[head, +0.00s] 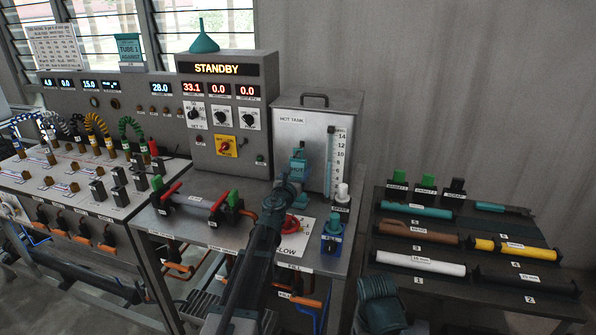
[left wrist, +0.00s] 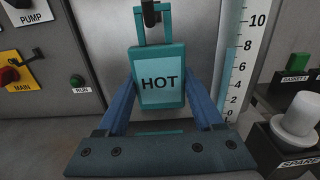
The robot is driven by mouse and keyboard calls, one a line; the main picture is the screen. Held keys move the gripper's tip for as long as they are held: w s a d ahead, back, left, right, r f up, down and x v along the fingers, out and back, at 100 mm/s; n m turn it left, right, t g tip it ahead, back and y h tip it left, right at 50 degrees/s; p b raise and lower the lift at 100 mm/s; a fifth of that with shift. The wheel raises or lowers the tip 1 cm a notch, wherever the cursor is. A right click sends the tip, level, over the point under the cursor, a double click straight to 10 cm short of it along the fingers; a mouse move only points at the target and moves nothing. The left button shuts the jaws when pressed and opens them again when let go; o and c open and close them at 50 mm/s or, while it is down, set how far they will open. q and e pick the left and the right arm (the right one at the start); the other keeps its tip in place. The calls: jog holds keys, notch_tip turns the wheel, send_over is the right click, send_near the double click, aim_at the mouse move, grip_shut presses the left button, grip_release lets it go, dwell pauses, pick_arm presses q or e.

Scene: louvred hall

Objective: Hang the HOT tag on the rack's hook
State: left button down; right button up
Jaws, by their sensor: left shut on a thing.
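The HOT tag (left wrist: 162,82) is a light blue plate in a teal frame, with an open teal loop on top. It hangs upright in front of the grey tank, and its teal shape shows in the head view (head: 299,166). My left gripper (left wrist: 160,92) is shut on the tag, with a blue finger at each side; it also shows in the head view (head: 292,188). A dark hook (left wrist: 150,14) shows at the tag's loop. I cannot tell whether the loop rests on it.
The hot tank (head: 290,125) has a level scale (head: 334,160) close right of the tag. A white-topped spare knob (head: 341,194) and a blue block (head: 332,240) stand to the right. The control panel (head: 222,150) is at left, and a rack of coloured tubes (head: 425,268) at right.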

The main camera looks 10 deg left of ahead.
pick_arm(q)
jog(key=shift+r, duration=0.35)
jog(key=shift+r+p, duration=0.35)
jog(key=shift+p, duration=0.25)
jog(key=shift+s, duration=0.1)
jog(key=s, duration=1.1)
jog(key=shift+a, duration=0.2)
jog(key=shift+s, duration=0.1)
